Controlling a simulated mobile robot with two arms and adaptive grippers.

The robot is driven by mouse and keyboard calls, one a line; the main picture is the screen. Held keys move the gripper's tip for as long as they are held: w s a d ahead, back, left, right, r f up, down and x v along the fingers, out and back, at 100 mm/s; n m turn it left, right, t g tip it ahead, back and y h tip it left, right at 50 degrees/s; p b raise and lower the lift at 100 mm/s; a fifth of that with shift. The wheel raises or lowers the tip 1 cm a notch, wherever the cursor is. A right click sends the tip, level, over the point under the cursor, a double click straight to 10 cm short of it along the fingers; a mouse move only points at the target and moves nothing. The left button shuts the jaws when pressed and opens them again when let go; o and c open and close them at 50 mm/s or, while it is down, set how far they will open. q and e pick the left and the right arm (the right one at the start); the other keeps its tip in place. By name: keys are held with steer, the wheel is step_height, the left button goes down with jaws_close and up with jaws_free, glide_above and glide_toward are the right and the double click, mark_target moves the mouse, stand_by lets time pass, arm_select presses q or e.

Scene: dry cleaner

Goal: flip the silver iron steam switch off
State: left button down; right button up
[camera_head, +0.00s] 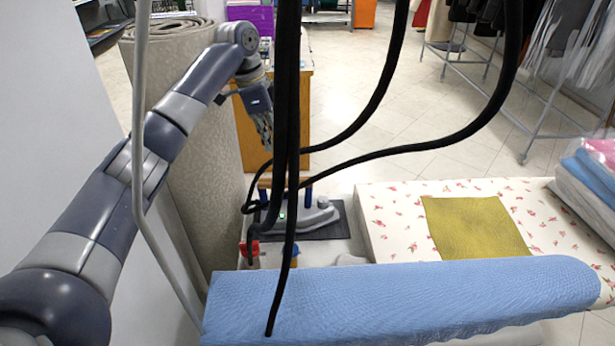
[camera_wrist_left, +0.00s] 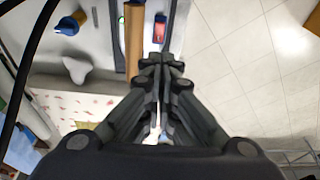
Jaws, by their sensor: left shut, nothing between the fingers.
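The silver iron (camera_head: 312,217) rests on a dark mat (camera_head: 335,222) behind the blue ironing board, partly hidden by black hoses. My left gripper (camera_head: 266,140) hangs above and behind the iron, in front of a wooden cabinet, apart from both. In the left wrist view my left gripper (camera_wrist_left: 160,62) is shut, its fingers together and empty. Beyond its tips a small red rectangular part (camera_wrist_left: 160,28) sits on a grey surface; it looks like a switch, but I cannot tell its position. My right gripper is not in view.
Black hoses (camera_head: 385,75) hang across the middle. A blue ironing board (camera_head: 420,295) spans the front, with a floral-covered table (camera_head: 385,215) behind it. A rolled carpet (camera_head: 205,150) stands beside my left arm. The wooden cabinet (camera_head: 297,110) is close to the gripper. Open floor lies behind.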

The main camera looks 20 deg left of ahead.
mark_target(289, 194)
arm_select(q)
steer(key=shift+m, duration=0.3)
steer(key=x, duration=0.4)
steer(key=p+x, duration=0.1)
steer(key=x, duration=0.3)
steer(key=p+x, duration=0.1)
steer(key=x, duration=0.3)
steer(key=shift+s+f, duration=0.3)
steer(key=shift+f, duration=0.45)
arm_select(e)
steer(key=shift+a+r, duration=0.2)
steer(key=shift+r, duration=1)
arm_select(q)
steer(key=shift+s+a+f+h, duration=0.1)
steer(key=shift+a+f+h, duration=0.1)
steer(key=shift+f+h, duration=0.25)
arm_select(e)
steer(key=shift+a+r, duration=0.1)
arm_select(q)
steer(key=shift+d+r+p, duration=0.1)
steer(key=shift+r+p, duration=0.05)
steer(key=shift+p, duration=0.15)
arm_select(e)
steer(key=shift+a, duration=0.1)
arm_select(q)
steer(key=shift+w+d, duration=0.3)
steer(key=shift+d, duration=0.4)
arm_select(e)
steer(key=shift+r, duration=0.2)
